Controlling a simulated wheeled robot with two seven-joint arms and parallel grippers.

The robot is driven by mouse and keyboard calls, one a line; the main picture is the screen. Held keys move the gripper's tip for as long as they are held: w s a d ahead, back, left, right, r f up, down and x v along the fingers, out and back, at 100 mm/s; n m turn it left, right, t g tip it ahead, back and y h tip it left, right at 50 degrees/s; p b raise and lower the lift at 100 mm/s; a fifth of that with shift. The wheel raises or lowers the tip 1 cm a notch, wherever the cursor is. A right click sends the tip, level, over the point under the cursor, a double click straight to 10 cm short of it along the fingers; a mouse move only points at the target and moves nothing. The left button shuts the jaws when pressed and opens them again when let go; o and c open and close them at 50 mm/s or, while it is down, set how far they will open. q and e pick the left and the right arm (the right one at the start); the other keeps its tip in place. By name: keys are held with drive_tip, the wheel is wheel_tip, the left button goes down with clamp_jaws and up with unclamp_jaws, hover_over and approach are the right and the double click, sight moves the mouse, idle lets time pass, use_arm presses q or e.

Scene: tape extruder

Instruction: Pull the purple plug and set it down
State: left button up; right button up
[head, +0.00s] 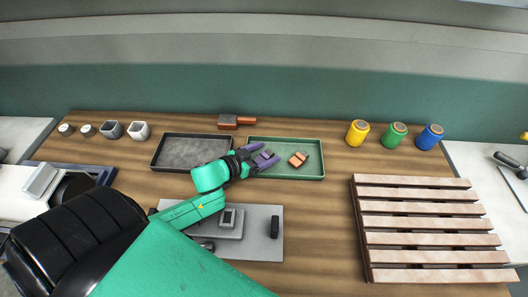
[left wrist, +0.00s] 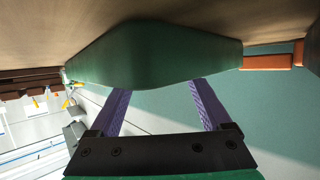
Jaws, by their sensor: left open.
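The purple plug (head: 267,154) appears as a small purple shape in the left part of the green tray (head: 310,176), close to my left gripper's fingertips. The fingers are purple too, so its outline is hard to separate. My left gripper (head: 263,157) is open at the tray's left side. In the left wrist view the two purple fingers (left wrist: 160,90) are spread, with nothing seen held between them. The green tray (left wrist: 150,55) fills the area beyond them there, and the plug cannot be made out. My right gripper is not in view.
An orange plug (head: 298,159) lies in the green tray. A dark grey tray (head: 170,152) is to its left, a brick-coloured tool (head: 228,121) behind. A grey plate (head: 262,248) with a block is in front. A slatted pallet (head: 430,222) and coloured jars (head: 394,135) are right.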

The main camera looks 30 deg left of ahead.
use_arm(q)
drive_tip(key=v, duration=0.6)
drive_tip(key=shift+s, duration=0.15)
drive_tip(key=shift+s+a+r, duration=0.25)
drive_tip(key=shift+s+r, duration=0.05)
drive_tip(key=shift+s, duration=0.2)
drive_tip(key=shift+r+p, duration=0.1)
drive_tip(key=shift+p, duration=0.25)
